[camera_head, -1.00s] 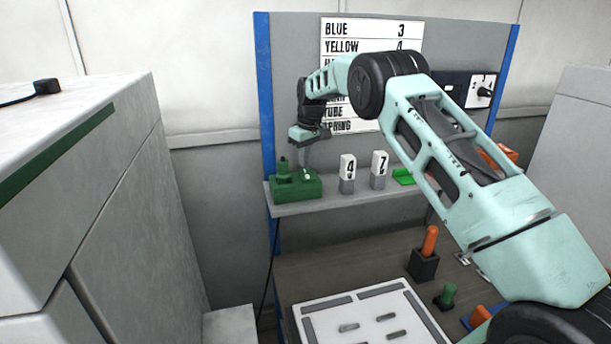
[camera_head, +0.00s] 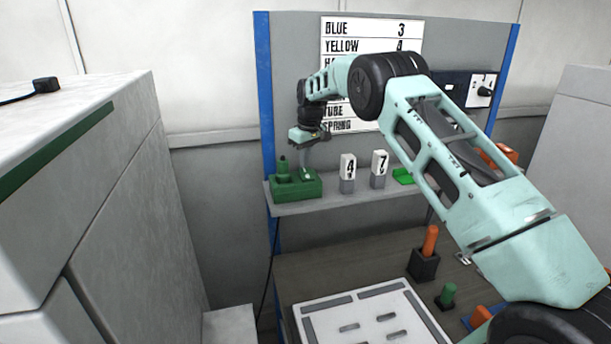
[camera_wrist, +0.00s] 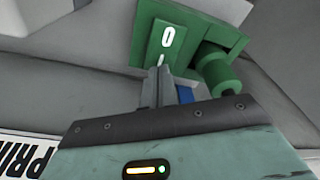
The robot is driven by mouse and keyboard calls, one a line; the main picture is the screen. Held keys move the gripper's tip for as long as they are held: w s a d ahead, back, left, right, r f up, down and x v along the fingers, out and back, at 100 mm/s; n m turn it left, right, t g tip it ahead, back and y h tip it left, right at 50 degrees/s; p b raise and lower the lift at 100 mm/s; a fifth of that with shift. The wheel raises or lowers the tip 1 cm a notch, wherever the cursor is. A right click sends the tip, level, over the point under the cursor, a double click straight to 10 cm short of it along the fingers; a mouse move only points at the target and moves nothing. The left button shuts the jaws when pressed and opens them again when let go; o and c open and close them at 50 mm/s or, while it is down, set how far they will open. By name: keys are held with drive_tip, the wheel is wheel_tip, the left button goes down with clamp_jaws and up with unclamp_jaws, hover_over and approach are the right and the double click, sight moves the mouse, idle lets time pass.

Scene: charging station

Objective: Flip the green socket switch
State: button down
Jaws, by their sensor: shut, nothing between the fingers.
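The green socket (camera_head: 284,194) sits at the left end of the grey shelf, with a green plug (camera_head: 283,166) standing in its left part. In the wrist view the socket (camera_wrist: 149,28) carries a white switch face marked 0 (camera_wrist: 168,36), and the plug (camera_wrist: 217,73) lies to its right. My gripper (camera_head: 305,173) is over the right part of the socket, pointing down. In the wrist view its closed, empty fingertips (camera_wrist: 160,68) are at the lower edge of the switch face. I cannot tell whether they touch it.
Two number blocks, 4 (camera_head: 348,168) and 7 (camera_head: 379,164), stand on the shelf (camera_head: 325,206) right of the socket. A green piece (camera_head: 403,176) lies farther right. A white slotted board (camera_head: 374,303) and an orange-handled item (camera_head: 430,240) are on the table below.

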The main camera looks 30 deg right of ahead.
sight(305, 169)
drive_tip(key=shift+f+b, duration=0.3)
drive_tip(key=shift+f, duration=0.35)
drive_tip(key=shift+r+p, duration=2.55)
drive_tip(key=shift+r, duration=1.05)
